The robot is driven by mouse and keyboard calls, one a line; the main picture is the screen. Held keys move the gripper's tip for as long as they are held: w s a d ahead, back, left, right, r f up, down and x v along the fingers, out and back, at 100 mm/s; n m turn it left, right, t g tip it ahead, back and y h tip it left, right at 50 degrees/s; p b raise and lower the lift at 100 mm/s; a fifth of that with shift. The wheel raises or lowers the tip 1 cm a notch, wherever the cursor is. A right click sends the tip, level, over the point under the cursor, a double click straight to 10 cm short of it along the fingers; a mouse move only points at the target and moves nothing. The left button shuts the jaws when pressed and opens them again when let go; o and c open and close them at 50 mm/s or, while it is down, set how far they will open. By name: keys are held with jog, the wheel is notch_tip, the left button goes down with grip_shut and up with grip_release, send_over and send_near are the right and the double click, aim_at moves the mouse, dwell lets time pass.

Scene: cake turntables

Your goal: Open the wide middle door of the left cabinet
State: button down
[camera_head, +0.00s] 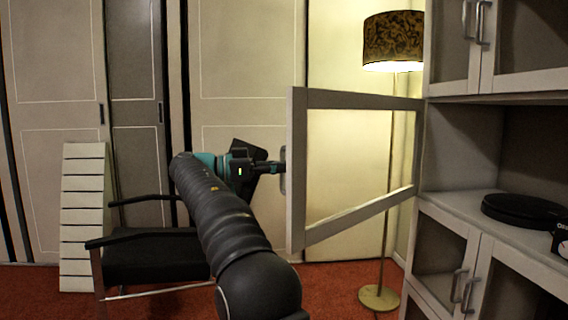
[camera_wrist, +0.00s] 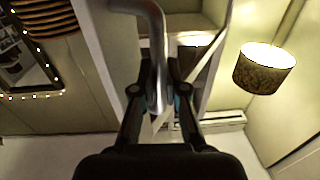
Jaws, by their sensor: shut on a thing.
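The wide middle door (camera_head: 298,180) is a pale frame with a see-through pane. It stands swung out from the left edge of the cabinet (camera_head: 480,98), which is at the right of the head view. The middle compartment behind it is uncovered. My gripper (camera_head: 280,168) is at the door's free edge, shut on its grey metal handle (camera_head: 284,182). In the wrist view the handle (camera_wrist: 156,40) runs down between the fingers of my gripper (camera_wrist: 160,88). The fingertips partly hide the grip.
A black round turntable (camera_head: 525,211) sits in the open compartment. Glass doors with handles are above and below it. A floor lamp (camera_head: 380,297) stands behind the open door. A black chair (camera_head: 150,255) and a white slatted panel (camera_head: 83,215) are at the left.

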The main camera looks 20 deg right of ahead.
jog(key=shift+w+r, duration=0.1)
jog(key=shift+w, duration=0.15)
jog(key=c, duration=1.2)
grip_release()
jog(key=shift+d, duration=0.25)
jog(key=shift+a, duration=0.3)
